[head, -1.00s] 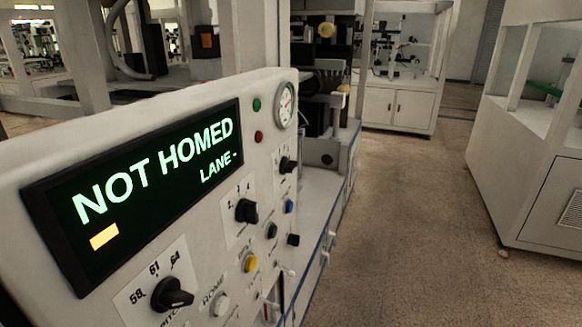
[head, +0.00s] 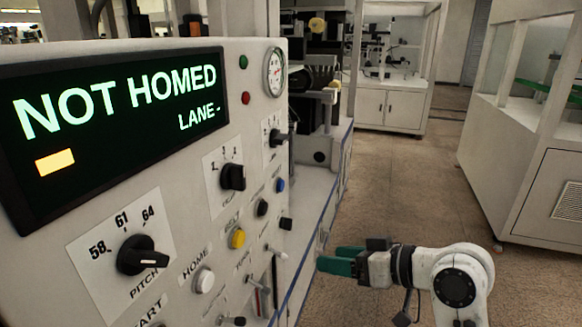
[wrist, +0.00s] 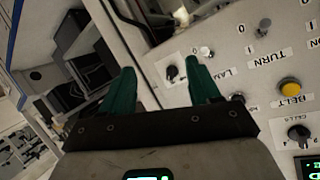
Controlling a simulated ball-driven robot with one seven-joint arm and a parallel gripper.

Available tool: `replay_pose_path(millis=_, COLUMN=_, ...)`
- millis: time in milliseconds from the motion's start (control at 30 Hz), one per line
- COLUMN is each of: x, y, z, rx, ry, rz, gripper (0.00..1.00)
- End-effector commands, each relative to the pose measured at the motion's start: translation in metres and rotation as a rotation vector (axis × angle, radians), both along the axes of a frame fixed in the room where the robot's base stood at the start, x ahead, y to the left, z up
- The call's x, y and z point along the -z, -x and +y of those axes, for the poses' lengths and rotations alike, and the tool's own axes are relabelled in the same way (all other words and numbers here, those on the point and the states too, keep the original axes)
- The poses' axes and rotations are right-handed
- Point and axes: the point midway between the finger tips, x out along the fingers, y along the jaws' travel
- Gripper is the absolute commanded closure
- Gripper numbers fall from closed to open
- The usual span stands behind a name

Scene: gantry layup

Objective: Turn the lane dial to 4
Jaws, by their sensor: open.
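A black dial (head: 233,177) on a white card with small numerals, one looking like 4, sits on the control panel right of the display. Another black dial (head: 277,137) sits on a card farther right, its marks too small to read. I cannot tell from the labels which is the lane dial. The display (head: 110,120) reads "NOT HOMED" and "LANE -". My gripper (head: 337,262) is open and empty, right of the panel and apart from it, with green fingers. In the wrist view my gripper (wrist: 160,90) faces the panel's edge; a carded dial (wrist: 172,72) shows between its fingers.
The pitch dial (head: 142,255), marked 58, 61 and 64, is at the lower left. A white HOME button (head: 203,280), a yellow button (head: 237,238), a blue button (head: 280,185) and toggle levers (head: 258,283) crowd the panel. Open floor (head: 400,190) lies to the right.

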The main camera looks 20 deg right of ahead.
Motion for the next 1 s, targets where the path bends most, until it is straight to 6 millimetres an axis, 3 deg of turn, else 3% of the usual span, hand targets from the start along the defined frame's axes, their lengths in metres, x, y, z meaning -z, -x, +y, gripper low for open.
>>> replay_pose_path(millis=100, x=-0.065, y=-0.023, z=-0.01, rx=-0.074, ry=-0.025, rz=-0.177, gripper=0.38)
replay_pose_path(millis=200, x=-0.118, y=-0.028, z=-0.013, rx=-0.147, ry=-0.037, rz=-0.304, gripper=0.38)
replay_pose_path(millis=300, x=-0.161, y=-0.026, z=-0.015, rx=-0.214, ry=-0.038, rz=-0.401, gripper=0.38)
replay_pose_path(millis=400, x=-0.192, y=-0.02, z=-0.015, rx=-0.267, ry=-0.039, rz=-0.465, gripper=0.38)
replay_pose_path(millis=600, x=-0.219, y=-0.013, z=-0.012, rx=-0.317, ry=-0.038, rz=-0.516, gripper=0.38)
replay_pose_path(millis=767, x=-0.221, y=-0.021, z=0.0, rx=-0.323, ry=-0.04, rz=-0.516, gripper=0.38)
replay_pose_path(millis=1000, x=-0.221, y=-0.046, z=0.035, rx=-0.323, ry=-0.04, rz=-0.515, gripper=0.38)
